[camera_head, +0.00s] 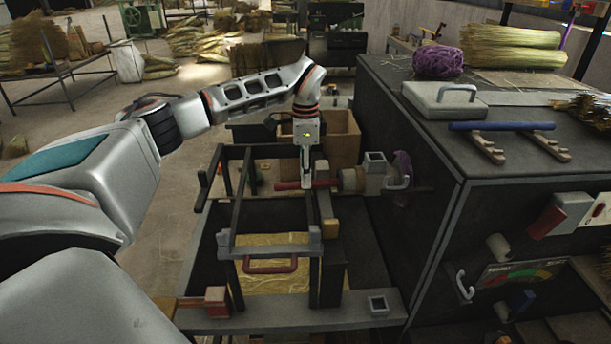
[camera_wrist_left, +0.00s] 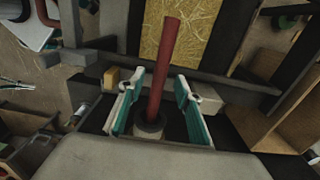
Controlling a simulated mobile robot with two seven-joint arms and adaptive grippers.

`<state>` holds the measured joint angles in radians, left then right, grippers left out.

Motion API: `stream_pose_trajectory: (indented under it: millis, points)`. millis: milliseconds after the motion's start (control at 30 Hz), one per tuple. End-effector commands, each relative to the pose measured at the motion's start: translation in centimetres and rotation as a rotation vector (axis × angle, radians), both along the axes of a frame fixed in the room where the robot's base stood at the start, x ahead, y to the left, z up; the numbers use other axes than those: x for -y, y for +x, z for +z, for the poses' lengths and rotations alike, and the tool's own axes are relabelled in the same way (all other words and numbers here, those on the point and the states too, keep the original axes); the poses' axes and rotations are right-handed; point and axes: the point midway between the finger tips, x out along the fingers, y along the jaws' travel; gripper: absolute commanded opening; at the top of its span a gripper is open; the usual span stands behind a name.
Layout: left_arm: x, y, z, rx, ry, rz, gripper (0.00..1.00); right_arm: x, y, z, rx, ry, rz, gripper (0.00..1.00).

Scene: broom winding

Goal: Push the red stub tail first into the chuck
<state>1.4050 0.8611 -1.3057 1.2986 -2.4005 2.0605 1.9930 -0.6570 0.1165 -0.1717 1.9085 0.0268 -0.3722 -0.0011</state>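The red stub (camera_head: 289,185) lies level above the frame, its right end at the chuck (camera_head: 353,180). In the left wrist view the red stub (camera_wrist_left: 163,62) runs down to a dark round ring (camera_wrist_left: 149,130); I cannot tell how deep its end sits. My left gripper (camera_head: 306,183) points down at the stub. In the wrist view the teal-padded fingers of my left gripper (camera_wrist_left: 160,102) stand apart on both sides of the stub, with gaps visible. My right gripper is not in view.
A dark frame with a red handle (camera_head: 270,266) stands over a straw-filled bin (camera_head: 285,285). A dark bench (camera_head: 400,130) on the right carries a blue rod (camera_head: 500,126) on wooden rests and a purple bundle (camera_head: 438,62). A cardboard box (camera_head: 343,140) stands behind the chuck.

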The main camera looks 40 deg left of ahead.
Motion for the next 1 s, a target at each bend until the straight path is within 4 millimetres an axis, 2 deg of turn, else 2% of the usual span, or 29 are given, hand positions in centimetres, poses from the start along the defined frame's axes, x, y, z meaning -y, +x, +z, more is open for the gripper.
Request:
stream_pose_trajectory:
  millis: [300, 500, 700, 1000]
  points:
    - [-0.1, 0.1, 6.4, 0.006, 0.0, 0.0, 0.34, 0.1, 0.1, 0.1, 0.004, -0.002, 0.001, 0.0]
    - [-0.1, 0.1, 9.6, 0.005, 0.0, 0.0, 0.34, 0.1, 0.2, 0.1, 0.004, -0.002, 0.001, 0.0]
    - [-0.1, 0.1, 10.9, 0.002, 0.001, -0.001, 0.34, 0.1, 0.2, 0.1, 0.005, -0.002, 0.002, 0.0]
    - [-0.1, 0.0, 11.0, 0.001, 0.0, -0.001, 0.34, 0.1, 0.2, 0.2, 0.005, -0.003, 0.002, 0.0]
